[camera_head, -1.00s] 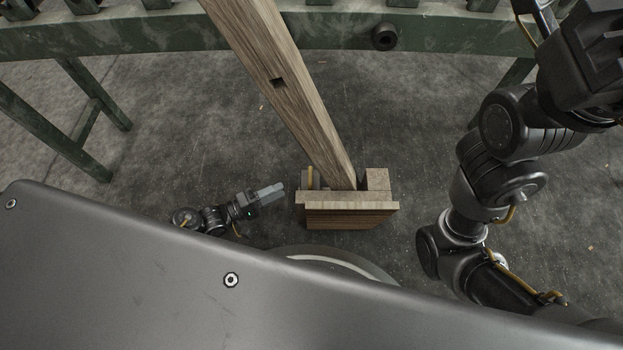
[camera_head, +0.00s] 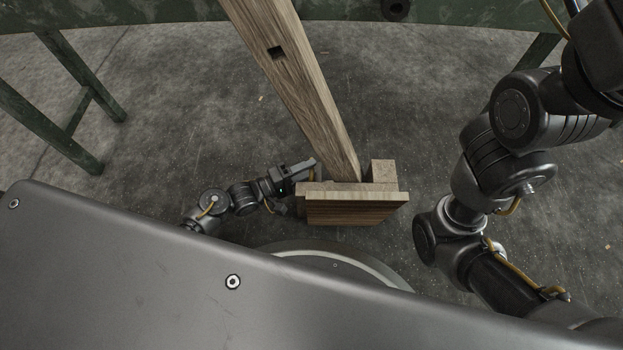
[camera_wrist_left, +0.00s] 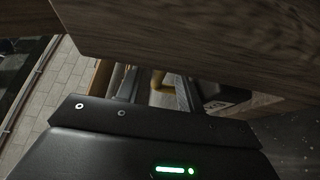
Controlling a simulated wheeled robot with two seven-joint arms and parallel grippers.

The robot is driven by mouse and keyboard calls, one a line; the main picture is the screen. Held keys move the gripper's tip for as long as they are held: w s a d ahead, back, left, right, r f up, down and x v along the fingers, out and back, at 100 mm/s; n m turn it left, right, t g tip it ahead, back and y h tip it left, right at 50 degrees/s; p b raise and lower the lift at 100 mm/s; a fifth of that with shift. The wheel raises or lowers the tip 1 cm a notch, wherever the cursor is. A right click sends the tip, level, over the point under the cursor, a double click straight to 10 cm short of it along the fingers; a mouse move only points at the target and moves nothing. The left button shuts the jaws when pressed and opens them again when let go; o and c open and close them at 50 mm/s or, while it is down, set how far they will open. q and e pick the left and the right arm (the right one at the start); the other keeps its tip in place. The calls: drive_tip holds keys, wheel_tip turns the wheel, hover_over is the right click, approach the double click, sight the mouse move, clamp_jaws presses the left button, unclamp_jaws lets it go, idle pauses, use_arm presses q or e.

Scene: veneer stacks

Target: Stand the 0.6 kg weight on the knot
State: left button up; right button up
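A dark block with a pale marking (camera_wrist_left: 222,98) lies right of the fingers. I cannot tell which piece is the 0.6 kg weight. No knot can be made out for sure. My right gripper's fingers are out of view.
A pale block (camera_head: 383,171) sits at the stand's right. Green metal framing (camera_head: 180,12) crosses the back. Bare floor (camera_head: 190,110) lies left of the beam.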

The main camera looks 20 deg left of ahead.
use_arm(q)
clamp_jaws()
drive_tip(key=shift+r, duration=0.1)
idle(1.3)
